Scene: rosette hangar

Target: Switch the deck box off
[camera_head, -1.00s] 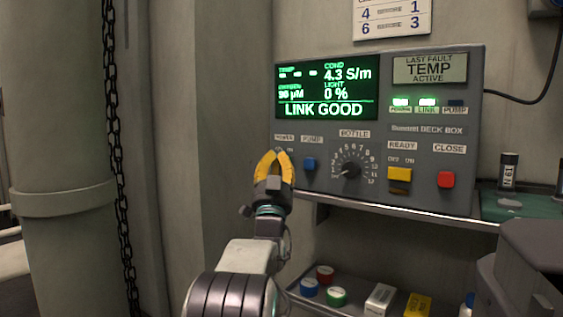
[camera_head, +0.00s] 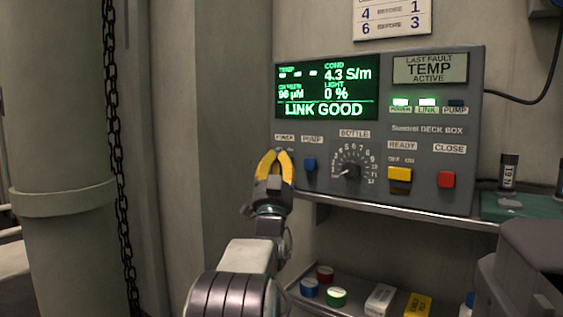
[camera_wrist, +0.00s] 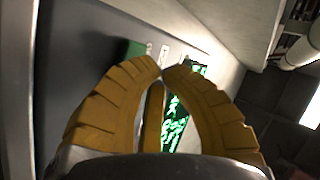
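The grey deck box (camera_head: 430,120) stands on a shelf with its green display (camera_head: 326,88) lit, reading LINK GOOD. Its POWER and LINK lamps are lit green and the PUMP lamp is dark. My gripper (camera_head: 275,152) is in front of the box's lower left, just under the POWER label (camera_head: 284,137), and hides the switch there in the head view. In the wrist view a dark green switch (camera_wrist: 135,49) shows beyond my yellow fingertips (camera_wrist: 160,67). The tips nearly meet, with a narrow gap and nothing held. Contact with the switch cannot be told.
Right of my gripper are a blue PUMP switch (camera_head: 309,165), a BOTTLE dial (camera_head: 350,171), a yellow READY switch (camera_head: 399,178) and a red CLOSE button (camera_head: 446,180). A lower tray (camera_head: 300,297) holds small items. A chain (camera_head: 115,150) hangs at the left.

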